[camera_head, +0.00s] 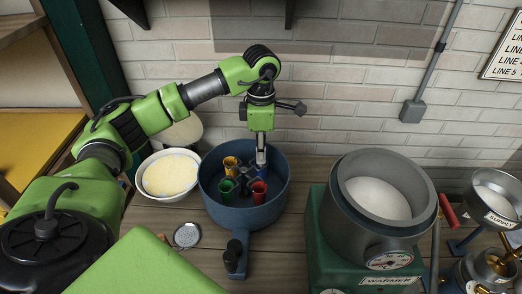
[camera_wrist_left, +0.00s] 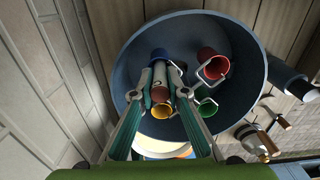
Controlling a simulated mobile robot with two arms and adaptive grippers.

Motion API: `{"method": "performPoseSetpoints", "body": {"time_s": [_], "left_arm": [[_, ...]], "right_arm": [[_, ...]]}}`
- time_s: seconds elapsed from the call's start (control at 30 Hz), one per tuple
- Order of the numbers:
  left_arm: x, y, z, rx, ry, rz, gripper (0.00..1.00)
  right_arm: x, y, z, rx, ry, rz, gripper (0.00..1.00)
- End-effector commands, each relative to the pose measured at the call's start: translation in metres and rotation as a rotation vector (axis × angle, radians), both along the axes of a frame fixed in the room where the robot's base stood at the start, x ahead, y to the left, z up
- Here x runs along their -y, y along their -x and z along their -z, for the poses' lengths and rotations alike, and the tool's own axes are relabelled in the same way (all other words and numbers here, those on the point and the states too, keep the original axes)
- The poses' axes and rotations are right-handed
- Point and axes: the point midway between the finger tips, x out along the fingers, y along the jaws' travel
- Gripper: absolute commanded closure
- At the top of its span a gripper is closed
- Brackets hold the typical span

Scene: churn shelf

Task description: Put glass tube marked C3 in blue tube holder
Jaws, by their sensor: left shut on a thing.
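My left gripper (camera_head: 261,157) reaches down into a round blue pan (camera_head: 211,205). Inside the pan are a yellow cup (camera_head: 231,163), a green cup (camera_head: 226,188) and a red cup (camera_head: 259,188), around a dark centre piece. In the left wrist view, the fingers of my left gripper (camera_wrist_left: 160,95) are closed around a pale grey tube (camera_wrist_left: 159,73). Its marking cannot be read. The red cup (camera_wrist_left: 211,65), green cup (camera_wrist_left: 207,107) and yellow cup (camera_wrist_left: 161,111) show there too. A dark blue rim (camera_wrist_left: 160,54) shows just beyond the tube; whether the tube is inside it is unclear. My right gripper is not in view.
A white bowl (camera_head: 145,180) of pale yellow contents stands left of the pan. A grey pot (camera_head: 346,205) on a green warmer (camera_head: 318,250) stands right. A small perforated metal disc (camera_head: 187,235) lies in front. A brick wall (camera_head: 340,110) closes the back.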

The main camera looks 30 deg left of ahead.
Motion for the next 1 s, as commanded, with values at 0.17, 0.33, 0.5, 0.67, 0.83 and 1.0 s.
{"method": "performPoseSetpoints", "body": {"time_s": [0.17, 0.33, 0.5, 0.67, 0.83, 1.0], "left_arm": [[0.0, 0.0, 0.0, 0.0, 0.0, 0.0, 1.0], [0.0, 0.0, 0.0, 0.0, 0.0, 0.0, 1.0], [0.0, 0.0, 0.004, 0.0, 0.0, 0.0, 1.0], [0.0, 0.0, 0.008, 0.0, 0.0, 0.0, 1.0], [0.0, 0.0, 0.012, 0.0, 0.0, 0.0, 1.0], [0.0, 0.0, 0.017, 0.0, 0.0, 0.0, 1.0]], "right_arm": [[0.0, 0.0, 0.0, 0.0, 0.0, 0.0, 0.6], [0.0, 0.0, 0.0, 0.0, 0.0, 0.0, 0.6], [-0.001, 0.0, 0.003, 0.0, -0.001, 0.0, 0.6], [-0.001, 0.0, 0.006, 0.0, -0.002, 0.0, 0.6], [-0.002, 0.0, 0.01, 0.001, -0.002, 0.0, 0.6], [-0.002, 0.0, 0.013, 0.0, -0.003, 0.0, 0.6]]}}
